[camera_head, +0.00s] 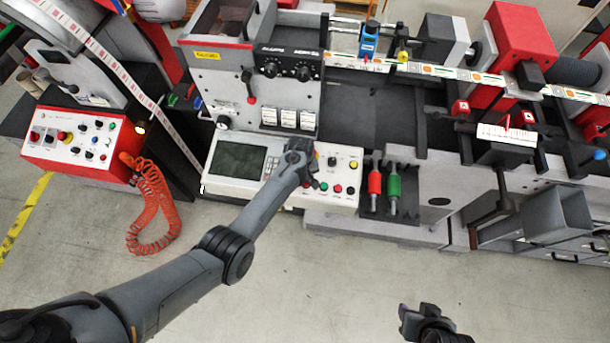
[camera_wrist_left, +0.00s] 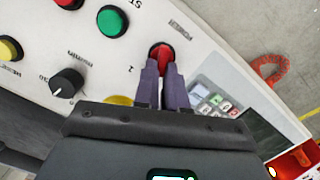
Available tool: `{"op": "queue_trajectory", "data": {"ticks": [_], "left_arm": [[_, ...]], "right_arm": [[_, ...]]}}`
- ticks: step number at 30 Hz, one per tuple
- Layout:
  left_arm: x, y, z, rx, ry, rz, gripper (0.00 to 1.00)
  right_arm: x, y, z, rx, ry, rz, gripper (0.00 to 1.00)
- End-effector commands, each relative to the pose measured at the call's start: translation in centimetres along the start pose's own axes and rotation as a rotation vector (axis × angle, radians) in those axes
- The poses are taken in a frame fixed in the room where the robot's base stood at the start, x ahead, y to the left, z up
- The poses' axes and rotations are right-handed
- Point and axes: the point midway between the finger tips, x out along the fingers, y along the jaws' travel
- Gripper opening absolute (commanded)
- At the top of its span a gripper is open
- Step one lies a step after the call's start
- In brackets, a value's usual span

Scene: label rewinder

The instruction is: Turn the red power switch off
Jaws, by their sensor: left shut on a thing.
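The red power switch (camera_wrist_left: 161,52) sits on the white control panel (camera_wrist_left: 225,50), with small printed lettering beside it in the left wrist view. My left gripper (camera_wrist_left: 163,78) is shut on the switch, its two narrow fingertips at the switch's near side. In the head view my left gripper (camera_head: 299,148) reaches down onto the panel right of the screen and hides the switch. My right gripper (camera_head: 422,312) hangs over bare floor, far from the panel; its finger opening is unclear.
A green button (camera_wrist_left: 112,21), a yellow button (camera_wrist_left: 10,49) and a black knob (camera_wrist_left: 67,83) are near the switch. A keypad (camera_wrist_left: 212,100) lies on its other side. Red and green handled tools (camera_head: 393,187) stand right of the panel. The floor in front is clear.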

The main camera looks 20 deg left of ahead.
Motion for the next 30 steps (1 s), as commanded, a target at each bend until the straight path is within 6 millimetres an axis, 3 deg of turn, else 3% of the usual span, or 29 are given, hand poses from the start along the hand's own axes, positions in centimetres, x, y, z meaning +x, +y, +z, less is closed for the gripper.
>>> {"op": "queue_trajectory", "data": {"ticks": [12,13,18,30], "left_arm": [[0.10,-0.10,-0.05,-0.011,0.001,0.001,0.00],[0.10,-0.11,-0.05,-0.010,0.001,0.001,0.14],[0.08,-0.08,-0.04,-0.009,0.001,0.001,0.36],[-0.66,-0.02,-0.07,-0.008,0.002,0.001,0.36]], "right_arm": [[0.01,-0.01,0.01,0.000,0.000,0.000,0.43],[0.01,-0.01,0.02,0.000,0.000,0.000,0.43],[0.02,0.09,0.05,-0.004,-0.001,0.003,0.43],[-0.18,0.21,0.02,-0.008,-0.002,0.007,0.43]]}}
